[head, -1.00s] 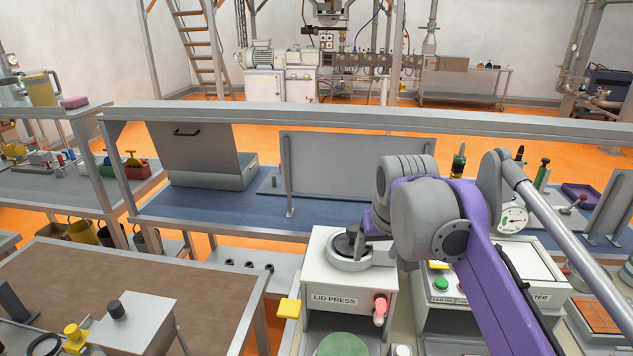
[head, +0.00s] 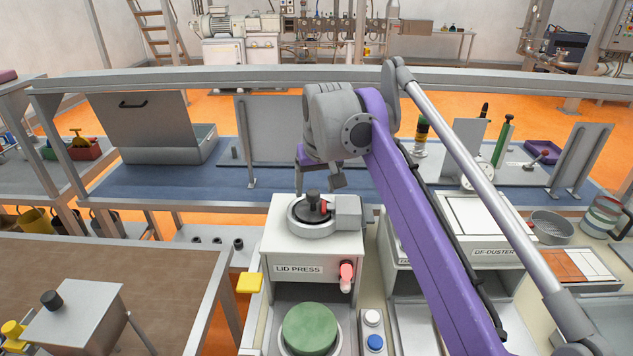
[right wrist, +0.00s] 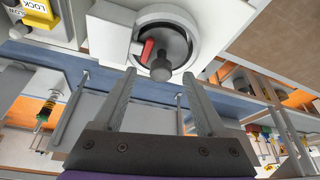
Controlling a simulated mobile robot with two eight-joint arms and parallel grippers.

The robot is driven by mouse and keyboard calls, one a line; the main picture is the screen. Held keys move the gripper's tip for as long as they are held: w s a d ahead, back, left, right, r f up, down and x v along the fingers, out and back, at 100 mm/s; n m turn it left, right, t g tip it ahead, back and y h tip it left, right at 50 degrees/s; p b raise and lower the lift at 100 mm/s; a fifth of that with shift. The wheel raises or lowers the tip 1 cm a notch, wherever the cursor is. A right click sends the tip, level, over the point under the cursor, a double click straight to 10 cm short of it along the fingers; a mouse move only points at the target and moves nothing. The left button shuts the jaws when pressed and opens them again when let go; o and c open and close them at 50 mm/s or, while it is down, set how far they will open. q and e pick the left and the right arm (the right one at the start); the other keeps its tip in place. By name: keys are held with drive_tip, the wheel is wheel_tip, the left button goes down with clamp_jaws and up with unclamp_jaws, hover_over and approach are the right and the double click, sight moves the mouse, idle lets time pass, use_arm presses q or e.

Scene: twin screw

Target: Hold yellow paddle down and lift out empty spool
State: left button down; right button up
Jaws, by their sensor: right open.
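A yellow paddle (head: 249,283) sticks out at the left side of the white LID PRESS box (head: 318,249). On top of the box, a dark round piece with an upright knob (head: 313,200) sits in a pale ring (head: 297,226). I cannot tell whether this piece is the empty spool. It also shows in the right wrist view (right wrist: 162,64), with a red tab beside it. My right gripper (head: 320,172) is open and empty, above and behind the ring, apart from the knob. Its spread fingers (right wrist: 160,85) show in the right wrist view. My left gripper is out of view.
A red handle (head: 346,276) is on the press front, above a green disc (head: 310,330). White and blue buttons (head: 375,343) are to its right. A panel (head: 268,130) stands behind on the blue bench. The DF-DUSTER box (head: 492,250) is at the right.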

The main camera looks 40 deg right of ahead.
sight(313, 206)
drive_tip(key=shift+b+x, duration=0.45)
drive_tip(key=shift+x, duration=0.85)
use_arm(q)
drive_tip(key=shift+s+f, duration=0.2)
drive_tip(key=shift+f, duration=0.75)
use_arm(e)
drive_tip(key=shift+w+r, duration=0.1)
drive_tip(key=shift+w, duration=0.05)
